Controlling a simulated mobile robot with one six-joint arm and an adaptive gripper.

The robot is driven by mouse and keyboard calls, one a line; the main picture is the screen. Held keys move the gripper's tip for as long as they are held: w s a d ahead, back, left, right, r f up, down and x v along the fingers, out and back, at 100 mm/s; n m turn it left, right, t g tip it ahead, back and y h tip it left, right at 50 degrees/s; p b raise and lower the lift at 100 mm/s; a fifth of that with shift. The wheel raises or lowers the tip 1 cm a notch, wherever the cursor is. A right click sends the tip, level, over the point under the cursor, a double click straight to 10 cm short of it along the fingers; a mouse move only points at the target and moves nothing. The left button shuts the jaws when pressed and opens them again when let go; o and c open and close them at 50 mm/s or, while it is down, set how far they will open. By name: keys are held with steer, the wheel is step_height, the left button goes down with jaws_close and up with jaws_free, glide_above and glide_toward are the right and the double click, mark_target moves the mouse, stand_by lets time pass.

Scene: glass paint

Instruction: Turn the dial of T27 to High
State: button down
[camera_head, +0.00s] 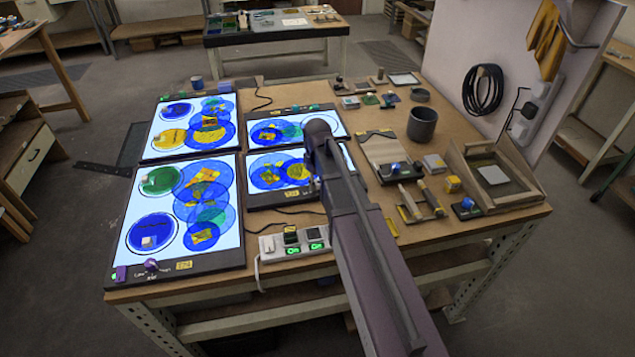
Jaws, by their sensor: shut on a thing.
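Several lit light panels lie on the wooden table, and I cannot read T27 on any tag. The lower middle panel (262,160) has a small yellow tag (291,193) on its front edge, too small to read. My arm (345,195) crosses over the right part of this panel and hides its front right corner. My gripper is hidden behind the arm, so its fingers and anything in them do not show. The large lower left panel (238,225) has a purple dial (151,264) and a yellow tag (184,265) on its front edge.
Blue, green and yellow glass pieces lie on the panels. A white power strip (268,246) with green lights sits at the front edge. A grey cup (422,124), small tools and a wooden tray (530,190) stand on the right. A white board (500,50) rises behind them.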

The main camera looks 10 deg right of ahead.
steer(key=shift+s, duration=0.1)
steer(key=shift+c, duration=1.7)
jaws_free()
steer(key=shift+m, duration=0.3)
